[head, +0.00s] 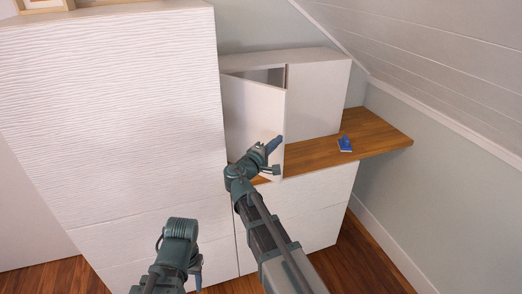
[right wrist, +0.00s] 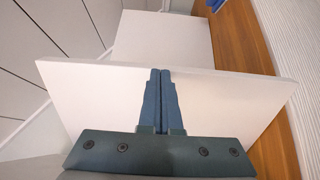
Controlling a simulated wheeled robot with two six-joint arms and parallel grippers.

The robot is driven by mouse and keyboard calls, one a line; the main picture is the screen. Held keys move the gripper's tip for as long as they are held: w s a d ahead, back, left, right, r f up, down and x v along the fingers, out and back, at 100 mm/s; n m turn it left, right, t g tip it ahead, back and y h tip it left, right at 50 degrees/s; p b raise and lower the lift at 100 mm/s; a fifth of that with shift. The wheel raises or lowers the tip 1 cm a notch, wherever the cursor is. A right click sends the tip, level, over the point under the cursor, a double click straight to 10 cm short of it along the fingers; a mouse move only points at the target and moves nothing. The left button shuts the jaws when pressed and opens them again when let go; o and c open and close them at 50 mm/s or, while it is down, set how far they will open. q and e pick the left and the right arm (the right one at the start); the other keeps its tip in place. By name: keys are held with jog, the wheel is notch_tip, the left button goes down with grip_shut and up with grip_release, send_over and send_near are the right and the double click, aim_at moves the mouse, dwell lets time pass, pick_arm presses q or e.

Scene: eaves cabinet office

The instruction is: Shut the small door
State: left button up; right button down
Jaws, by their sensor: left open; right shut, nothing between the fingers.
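The small white door (head: 250,112) is on the small cabinet (head: 318,98) on the wooden counter. It stands swung open, with a dark gap (head: 268,75) showing at the top. My right gripper (head: 279,141) is shut and empty in front of the door's outer face, near its right edge. In the right wrist view its closed fingers (right wrist: 160,74) point at the white door panel (right wrist: 225,95); I cannot tell whether they touch it. My left gripper (head: 198,274) is low in the head view, open, away from the door and partly hidden by its own arm.
A tall white ribbed cabinet (head: 110,110) stands close on the left. The wooden counter (head: 375,135) holds a small blue object (head: 345,144) to the right. White lower drawers (head: 320,200) are below it. A sloped ceiling (head: 440,60) comes down at the right.

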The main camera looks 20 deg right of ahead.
jog(key=shift+w+d+n+t+y, duration=0.8)
jog(key=shift+w+d, duration=1.5)
jog(key=shift+w, duration=1.5)
jog(key=shift+w+d+n+t+y, duration=0.8)
jog(key=shift+w+d, duration=1.5)
jog(key=shift+w, duration=1.55)
jog(key=shift+w+d+n+t+y, duration=0.6)
jog(key=shift+w+d+y, duration=0.4)
jog(key=shift+w+d, duration=2.05)
jog(key=shift+w+a, duration=0.75)
jog(key=shift+a, duration=0.05)
jog(key=shift+s, duration=0.55)
pick_arm(q)
jog(key=shift+s+d, duration=0.25)
jog(key=shift+d, duration=0.35)
pick_arm(e)
jog(key=s, duration=1.3)
jog(key=shift+d, duration=0.25)
